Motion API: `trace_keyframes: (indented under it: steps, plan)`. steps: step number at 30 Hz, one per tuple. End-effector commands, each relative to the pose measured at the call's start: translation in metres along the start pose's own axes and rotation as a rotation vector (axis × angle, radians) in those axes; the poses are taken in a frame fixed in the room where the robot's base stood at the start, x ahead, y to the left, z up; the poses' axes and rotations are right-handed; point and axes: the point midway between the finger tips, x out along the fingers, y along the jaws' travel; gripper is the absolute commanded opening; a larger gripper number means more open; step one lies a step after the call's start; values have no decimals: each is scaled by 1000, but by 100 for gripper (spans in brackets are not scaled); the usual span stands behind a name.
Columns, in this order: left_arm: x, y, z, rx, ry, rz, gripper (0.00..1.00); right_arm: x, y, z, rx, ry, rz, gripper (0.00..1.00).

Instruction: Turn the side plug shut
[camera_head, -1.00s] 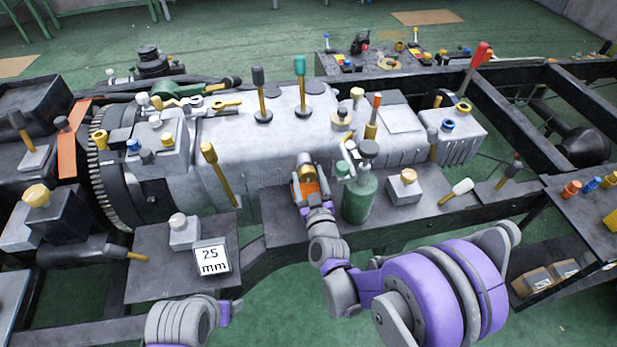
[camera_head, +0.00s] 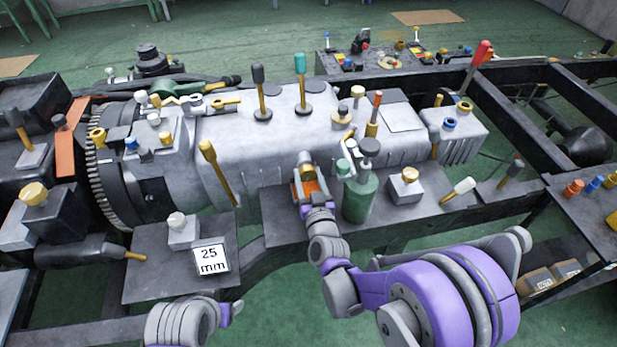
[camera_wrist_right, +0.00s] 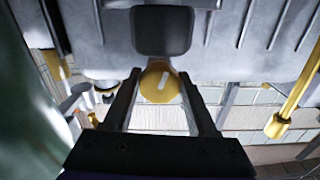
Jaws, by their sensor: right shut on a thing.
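The side plug (camera_wrist_right: 159,84) is a round yellow cap with a white bar mark, below a dark square block on the grey casing in the right wrist view. The white bar stands near upright, slightly tilted. My right gripper (camera_wrist_right: 160,80) is shut on the plug, one dark finger on each side. In the head view my right gripper (camera_head: 308,180) is at the casing's near side, left of a green bottle, and the plug is hidden there. Only part of my left arm shows at the bottom edge; its jaws are not in view.
The green bottle (camera_head: 360,197) stands close to the right of my right gripper. A yellow-handled lever (camera_head: 217,170) leans to its left. A grey block with a yellow knob (camera_head: 406,187) and a "25 mm" sign (camera_head: 212,260) are on the near ledges.

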Motion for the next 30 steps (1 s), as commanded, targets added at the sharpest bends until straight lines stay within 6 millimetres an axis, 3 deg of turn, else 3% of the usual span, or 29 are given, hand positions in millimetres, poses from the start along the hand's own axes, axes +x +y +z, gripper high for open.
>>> trace_keyframes:
  steps: [30]
  plan:
    - [26, 0, 11, 0, -10, 0, 66, 0, -3, -1, 950, -1, 0, 2]
